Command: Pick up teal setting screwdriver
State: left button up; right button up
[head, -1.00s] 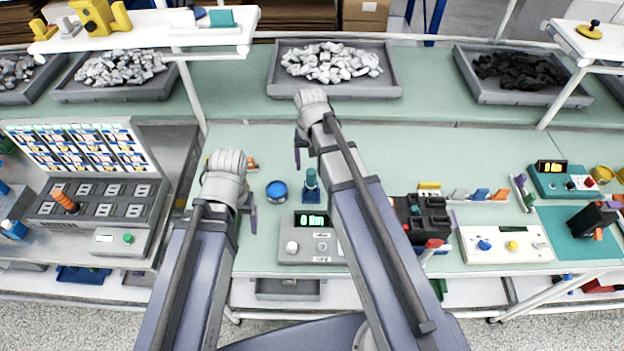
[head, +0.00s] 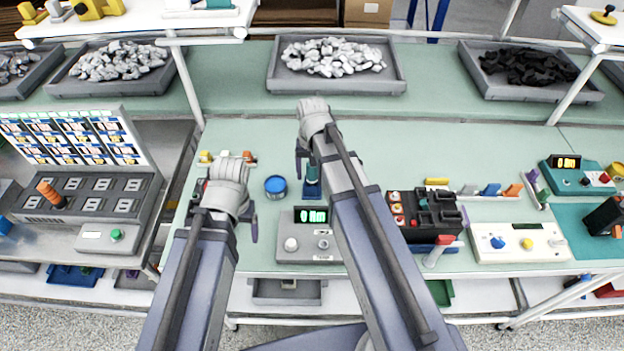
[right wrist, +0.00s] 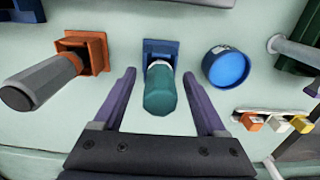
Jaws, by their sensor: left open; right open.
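The teal setting screwdriver (head: 313,174) stands in a blue holder (right wrist: 158,48) on the green bench, partly covered by my right arm in the head view. In the right wrist view its teal handle (right wrist: 163,92) points toward the camera. My right gripper (right wrist: 159,76) is open, with one finger on each side of the handle; I cannot tell whether either finger touches it. It also shows in the head view (head: 306,165), with one finger hidden. My left gripper (head: 238,222) is open and empty, over the bench left of the grey meter box.
A blue round tub (head: 276,187) stands left of the screwdriver. A grey-handled screwdriver (right wrist: 45,80) in an orange holder is close by in the wrist view. The grey meter box (head: 305,240) sits in front. A black breaker block (head: 428,215) is to the right.

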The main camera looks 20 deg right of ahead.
jog(key=shift+f, duration=0.15)
grip_shut()
dwell(0.5)
